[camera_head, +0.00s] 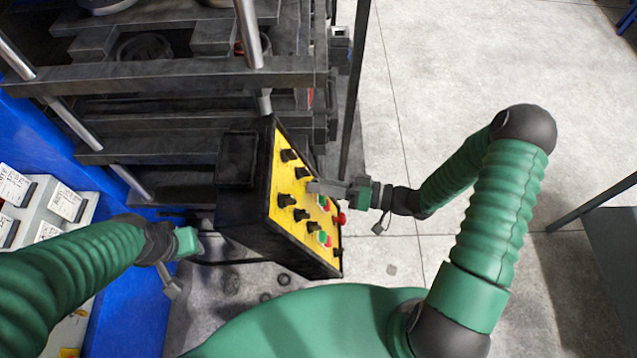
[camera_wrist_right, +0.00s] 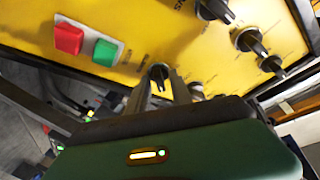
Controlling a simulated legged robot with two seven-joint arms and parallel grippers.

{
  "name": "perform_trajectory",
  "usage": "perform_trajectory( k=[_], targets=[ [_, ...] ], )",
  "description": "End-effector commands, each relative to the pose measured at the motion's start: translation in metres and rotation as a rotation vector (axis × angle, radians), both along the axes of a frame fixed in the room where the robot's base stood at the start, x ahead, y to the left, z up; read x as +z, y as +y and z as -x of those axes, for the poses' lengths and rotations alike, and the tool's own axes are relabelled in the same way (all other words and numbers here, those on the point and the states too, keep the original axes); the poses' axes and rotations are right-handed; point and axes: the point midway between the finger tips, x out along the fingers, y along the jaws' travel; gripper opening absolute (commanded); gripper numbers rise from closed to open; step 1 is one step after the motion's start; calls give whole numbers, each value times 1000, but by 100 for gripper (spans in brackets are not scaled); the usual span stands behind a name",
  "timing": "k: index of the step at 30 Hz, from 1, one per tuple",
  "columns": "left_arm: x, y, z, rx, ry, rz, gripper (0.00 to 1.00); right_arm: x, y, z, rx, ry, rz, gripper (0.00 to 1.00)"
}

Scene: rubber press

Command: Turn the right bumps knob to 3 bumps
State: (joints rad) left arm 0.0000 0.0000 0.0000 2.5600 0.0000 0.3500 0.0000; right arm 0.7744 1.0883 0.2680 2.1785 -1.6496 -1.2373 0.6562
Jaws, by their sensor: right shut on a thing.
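The control box has a yellow panel (camera_head: 283,180) with several black knobs and red and green buttons. My right gripper (camera_head: 312,187) reaches the panel from the right in the head view. In the right wrist view its fingers (camera_wrist_right: 161,88) are shut on a black knob (camera_wrist_right: 158,72) below the green button (camera_wrist_right: 105,52). The knob is partly hidden by the fingers, and its label and setting cannot be read. My left gripper (camera_head: 174,287) hangs low, left of the box, away from the panel; its jaw opening is too small to judge.
A red button (camera_head: 340,219) sticks out at the panel's right edge. The dark press (camera_head: 180,75) stands behind.

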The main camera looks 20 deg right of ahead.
Motion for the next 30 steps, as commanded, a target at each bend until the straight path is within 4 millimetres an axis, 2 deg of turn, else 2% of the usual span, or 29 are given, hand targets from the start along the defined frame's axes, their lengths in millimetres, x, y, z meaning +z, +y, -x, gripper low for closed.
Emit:
perform_trajectory(
  k=[5,6,7,22,26,30],
  targets=[
    [0,0,0,0,0,0,36,-3,-3,0,-5,3,7,0],
    [0,0,0,0,0,0,36,-3,-3,0,-5,3,7,30],
    [0,0,0,0,0,0,36,-2,-3,0,-5,3,7,32],
    [-3,0,0,0,0,0,36,-2,-3,2,-2,0,6,32],
    [-13,0,0,0,0,0,36,-3,-23,12,-5,-2,8,32],
    [-27,0,0,0,0,0,36,-1,-58,33,-6,-1,8,32]
  ],
)
